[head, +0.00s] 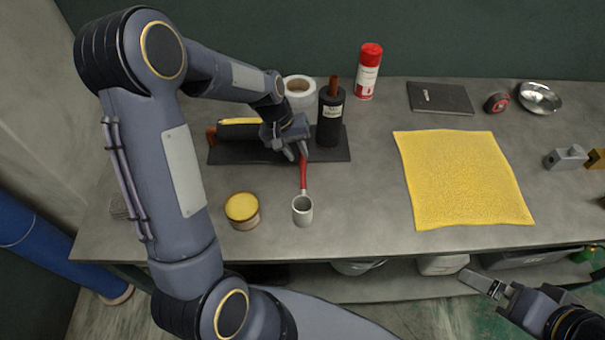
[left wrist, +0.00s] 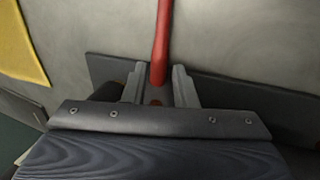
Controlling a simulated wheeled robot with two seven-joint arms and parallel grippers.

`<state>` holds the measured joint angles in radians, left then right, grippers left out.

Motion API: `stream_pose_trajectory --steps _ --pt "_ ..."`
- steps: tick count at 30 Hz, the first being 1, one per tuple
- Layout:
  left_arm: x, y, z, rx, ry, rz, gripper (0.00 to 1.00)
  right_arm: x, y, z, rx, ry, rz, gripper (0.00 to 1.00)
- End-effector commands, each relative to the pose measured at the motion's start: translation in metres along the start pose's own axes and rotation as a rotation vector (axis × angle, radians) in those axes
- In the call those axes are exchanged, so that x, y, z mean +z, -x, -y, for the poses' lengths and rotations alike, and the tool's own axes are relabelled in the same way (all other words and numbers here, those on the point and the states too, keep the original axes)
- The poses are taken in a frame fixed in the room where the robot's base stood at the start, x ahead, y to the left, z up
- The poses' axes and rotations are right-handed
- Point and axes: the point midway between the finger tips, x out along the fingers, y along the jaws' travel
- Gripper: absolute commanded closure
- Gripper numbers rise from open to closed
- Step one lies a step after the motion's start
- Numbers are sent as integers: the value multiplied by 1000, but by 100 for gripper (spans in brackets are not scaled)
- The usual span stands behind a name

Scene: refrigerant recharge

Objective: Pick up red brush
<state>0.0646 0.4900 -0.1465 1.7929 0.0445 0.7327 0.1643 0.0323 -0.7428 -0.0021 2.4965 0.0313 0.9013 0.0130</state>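The red brush (head: 303,176) stands in a small grey cup (head: 302,210) near the front of the grey workbench. Its red handle points up and away from me, and its bristle end is hidden in the cup. My left gripper (head: 297,153) is at the top of the handle. In the left wrist view the red handle (left wrist: 162,45) runs between the two fingers (left wrist: 159,88), with a narrow gap visible on each side, so the gripper looks open around it. My right gripper (head: 483,285) is low at the right, off the bench's front edge; its finger gap is unclear.
A yellow tin (head: 242,208) stands left of the cup. A dark tray (head: 233,155) with a black cylinder (head: 331,118) lies behind it. A white roll (head: 299,88), a red-capped spray can (head: 369,72) and a yellow cloth (head: 463,180) are farther back and right.

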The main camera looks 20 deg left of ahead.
Motion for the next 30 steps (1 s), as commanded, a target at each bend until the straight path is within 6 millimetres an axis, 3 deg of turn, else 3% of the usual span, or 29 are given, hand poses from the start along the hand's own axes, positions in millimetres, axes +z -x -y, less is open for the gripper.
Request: stream_pose_trajectory --steps 6,9,16,22,30 --pt "2 -32 0 -1 -1 4 75 -4 7 3 0 0 0 3" --pt "2 -38 0 0 -2 2 75 -4 8 4 0 0 0 3" --pt "1 -39 0 0 -2 1 76 -4 7 3 0 0 0 3" --pt "1 -39 0 0 -2 0 100 -4 7 3 0 0 0 3" --pt "1 -38 0 0 -1 0 100 -4 7 3 0 0 0 3"
